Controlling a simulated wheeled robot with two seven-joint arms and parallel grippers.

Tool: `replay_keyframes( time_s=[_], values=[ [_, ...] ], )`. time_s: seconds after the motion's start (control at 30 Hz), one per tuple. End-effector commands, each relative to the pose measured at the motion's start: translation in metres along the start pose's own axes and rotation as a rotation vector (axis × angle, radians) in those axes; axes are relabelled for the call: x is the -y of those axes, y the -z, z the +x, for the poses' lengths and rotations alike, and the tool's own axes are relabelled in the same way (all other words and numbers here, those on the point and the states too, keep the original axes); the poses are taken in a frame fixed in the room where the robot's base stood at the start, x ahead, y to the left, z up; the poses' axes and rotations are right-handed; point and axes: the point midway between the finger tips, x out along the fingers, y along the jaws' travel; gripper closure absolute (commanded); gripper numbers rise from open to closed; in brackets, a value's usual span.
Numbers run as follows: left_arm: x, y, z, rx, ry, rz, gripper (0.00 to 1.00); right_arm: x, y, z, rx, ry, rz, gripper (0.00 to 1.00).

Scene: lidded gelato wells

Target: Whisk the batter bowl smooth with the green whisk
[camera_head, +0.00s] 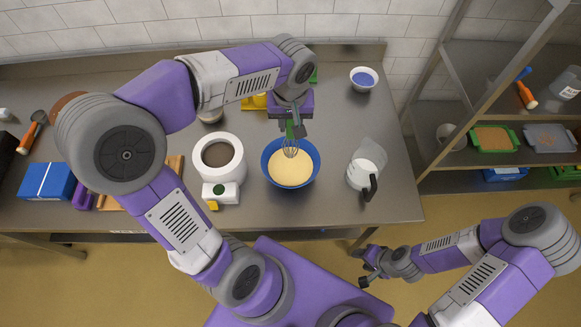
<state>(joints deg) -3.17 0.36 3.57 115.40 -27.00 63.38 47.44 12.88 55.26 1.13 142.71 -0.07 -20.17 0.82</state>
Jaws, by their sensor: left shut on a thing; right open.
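A blue bowl (268,179) holding pale yellow batter (290,171) stands on the steel counter. My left gripper (290,122) is above the back of the bowl, shut on the green handle of the whisk (291,148). The whisk points down, with its wire head over or in the back part of the batter; I cannot tell how deep it is. The upper handle is partly hidden by my gripper. My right gripper (367,267) is open and empty, low in front of the counter, well away from the bowl.
A white round appliance (217,162) stands close left of the bowl, and a clear pitcher with a dark handle (367,168) stands to the right. A small blue-filled bowl (364,79) is at the back. A shelf rack (486,103) stands at right. The counter (334,210) is bare in front.

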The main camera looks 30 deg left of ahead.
Motion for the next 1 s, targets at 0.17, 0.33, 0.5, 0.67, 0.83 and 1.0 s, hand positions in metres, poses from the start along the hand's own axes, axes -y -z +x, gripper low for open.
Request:
replay_keyframes(
  time_s=[0.17,0.33,0.5,0.67,0.83,1.0],
  values=[
    [0.000,0.000,0.000,0.000,0.000,0.000,1.00,0.000,0.000,0.000,0.000,0.000,0.000,0.53],
    [0.000,0.001,-0.004,0.000,0.000,0.000,1.00,0.001,0.000,-0.003,0.000,0.000,0.000,0.53],
    [0.000,0.002,-0.019,-0.001,0.000,0.000,1.00,0.006,-0.001,-0.015,0.000,0.000,0.000,0.53],
    [0.000,0.004,-0.036,-0.001,-0.001,0.000,1.00,0.011,-0.001,-0.028,0.000,0.000,0.000,0.53],
    [0.000,0.006,-0.050,-0.001,-0.001,0.000,1.00,0.015,-0.002,-0.039,0.000,0.000,0.000,0.53],
    [0.000,0.006,-0.050,0.000,0.000,0.000,1.00,0.014,-0.002,-0.038,0.000,0.000,0.000,0.53]
  ],
)
